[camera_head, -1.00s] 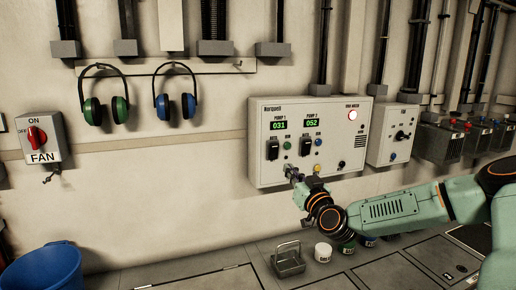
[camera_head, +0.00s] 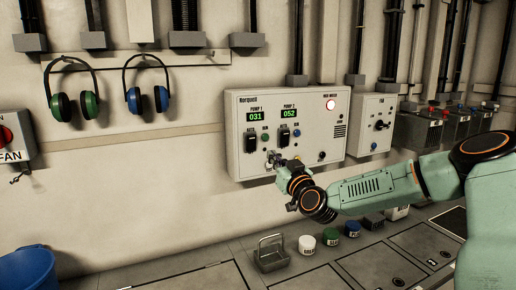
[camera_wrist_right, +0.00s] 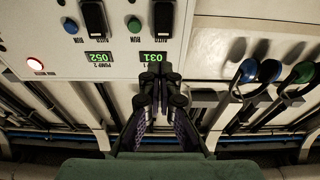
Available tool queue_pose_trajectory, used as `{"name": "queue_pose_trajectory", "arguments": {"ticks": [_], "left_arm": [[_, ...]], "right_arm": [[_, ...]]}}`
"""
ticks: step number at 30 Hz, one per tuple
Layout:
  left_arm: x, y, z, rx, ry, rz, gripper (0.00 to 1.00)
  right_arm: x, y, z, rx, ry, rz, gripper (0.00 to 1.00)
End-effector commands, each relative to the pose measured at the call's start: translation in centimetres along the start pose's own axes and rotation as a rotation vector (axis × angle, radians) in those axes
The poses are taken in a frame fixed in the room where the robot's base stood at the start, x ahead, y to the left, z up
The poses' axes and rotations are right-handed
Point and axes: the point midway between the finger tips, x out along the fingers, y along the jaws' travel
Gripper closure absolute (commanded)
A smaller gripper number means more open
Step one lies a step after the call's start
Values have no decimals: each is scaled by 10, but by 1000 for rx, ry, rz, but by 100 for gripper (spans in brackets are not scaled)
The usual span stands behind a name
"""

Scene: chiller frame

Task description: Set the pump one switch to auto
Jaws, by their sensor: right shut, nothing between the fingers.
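The pump control box (camera_head: 320,149) hangs on the wall, with green displays reading 031 for pump 1 and 052 for pump 2. The pump one switch (camera_head: 251,143) is a black switch below the 031 display. It also shows in the right wrist view (camera_wrist_right: 163,17), which is upside down. Which way it is set, I cannot tell. The pump two switch (camera_head: 284,137) sits to its right. My right gripper (camera_head: 272,157) is shut and empty, slightly below and right of the pump one switch. My left gripper is not in view.
A red lamp (camera_head: 330,105) is lit on the box. A smaller box (camera_head: 371,123) with a knob hangs to the right. Ear defenders (camera_head: 146,98) hang at left.

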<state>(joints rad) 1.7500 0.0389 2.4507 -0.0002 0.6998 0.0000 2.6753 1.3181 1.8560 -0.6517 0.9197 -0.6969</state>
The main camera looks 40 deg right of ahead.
Motion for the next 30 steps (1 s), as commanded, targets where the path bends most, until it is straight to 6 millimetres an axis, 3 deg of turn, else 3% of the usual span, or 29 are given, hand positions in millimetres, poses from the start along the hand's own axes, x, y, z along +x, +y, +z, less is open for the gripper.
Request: {"name": "queue_pose_trajectory", "arguments": {"ticks": [10,30], "left_arm": [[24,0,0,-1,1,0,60],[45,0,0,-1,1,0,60]], "right_arm": [[28,-3,1,-8,1,-6,100],[105,-2,0,-6,0,-4,100]]}}
